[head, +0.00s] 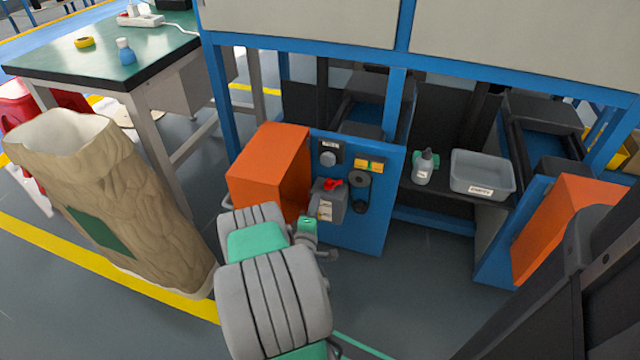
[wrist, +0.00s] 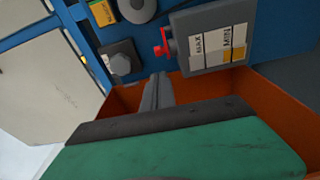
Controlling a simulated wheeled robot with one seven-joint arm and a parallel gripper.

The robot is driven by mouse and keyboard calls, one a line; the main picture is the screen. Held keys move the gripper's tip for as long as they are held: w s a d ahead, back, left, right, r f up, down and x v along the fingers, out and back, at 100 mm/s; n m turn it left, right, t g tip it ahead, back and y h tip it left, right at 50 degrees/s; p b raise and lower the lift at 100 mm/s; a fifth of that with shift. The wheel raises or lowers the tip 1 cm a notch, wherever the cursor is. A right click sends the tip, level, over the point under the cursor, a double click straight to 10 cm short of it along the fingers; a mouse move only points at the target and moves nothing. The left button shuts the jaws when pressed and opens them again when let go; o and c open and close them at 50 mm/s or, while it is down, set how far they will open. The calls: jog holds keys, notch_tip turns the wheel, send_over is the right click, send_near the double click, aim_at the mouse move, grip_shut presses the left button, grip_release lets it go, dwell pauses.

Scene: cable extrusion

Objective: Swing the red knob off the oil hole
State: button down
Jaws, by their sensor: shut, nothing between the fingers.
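The red knob (head: 333,184) sits on top of a grey box (head: 328,205) with a paper label, on the front of the blue machine panel (head: 375,225). In the wrist view the red knob (wrist: 163,45) sticks out from the side of the grey labelled box (wrist: 215,38). I cannot make out the oil hole. My gripper (wrist: 158,77) is shut and empty, its fingertips just short of the knob in the picture, with a small gap showing between them.
An orange housing (head: 268,170) stands left of the panel; it also shows behind my fingers in the wrist view (wrist: 205,82). A large brown sack-like column (head: 120,200) stands at left.

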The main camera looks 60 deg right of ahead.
jog(key=x, duration=0.8)
jog(key=shift+d, duration=0.35)
